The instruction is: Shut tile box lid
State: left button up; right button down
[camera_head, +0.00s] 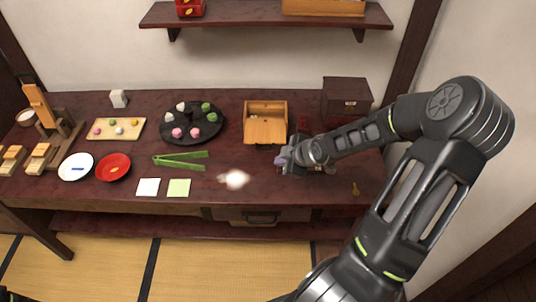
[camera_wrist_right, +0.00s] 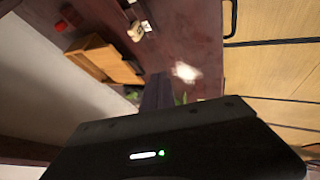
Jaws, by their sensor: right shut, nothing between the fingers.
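The tile box, a light wooden box (camera_head: 265,103), stands at the back of the dark red table, right of centre. Its back part is open, and a flat orange-brown panel, apparently the lid (camera_head: 265,130), covers the front part. The box also shows in the right wrist view (camera_wrist_right: 88,60), with its orange panel (camera_wrist_right: 122,70). My right gripper (camera_head: 282,159) is shut and empty, in front and slightly right of the box, apparently apart from it. Its dark fingers show in the right wrist view (camera_wrist_right: 158,92). My left gripper is not in view.
A dark chest (camera_head: 346,96) stands behind my right forearm. A round black tray (camera_head: 193,142) of sweets lies left of the box, with green tongs (camera_head: 180,160) in front. A blurred white patch (camera_head: 236,180) shows nearby. A shelf (camera_head: 265,15) hangs above.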

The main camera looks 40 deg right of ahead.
jog(key=b+x, duration=0.4)
jog(key=x, duration=0.5)
jog(key=shift+w+a+f+b, duration=0.15)
jog(key=shift+a+f+b, duration=0.05)
jog(key=shift+f+b, duration=0.15)
jog(key=shift+w+d+r+p, duration=0.2)
jog(key=shift+w+d+p, duration=0.15)
jog(key=shift+w+d, duration=0.15)
jog(key=shift+w+d+r+p, duration=0.3)
jog(key=shift+w+d, duration=0.1)
jog(key=shift+w, duration=0.1)
jog(key=shift+w+d, duration=0.3)
jog(key=shift+w, duration=0.1)
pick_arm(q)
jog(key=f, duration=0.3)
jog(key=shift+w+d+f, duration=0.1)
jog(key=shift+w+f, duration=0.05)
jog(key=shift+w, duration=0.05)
pick_arm(e)
jog(key=shift+w+d, duration=0.1)
jog(key=shift+w, duration=0.05)
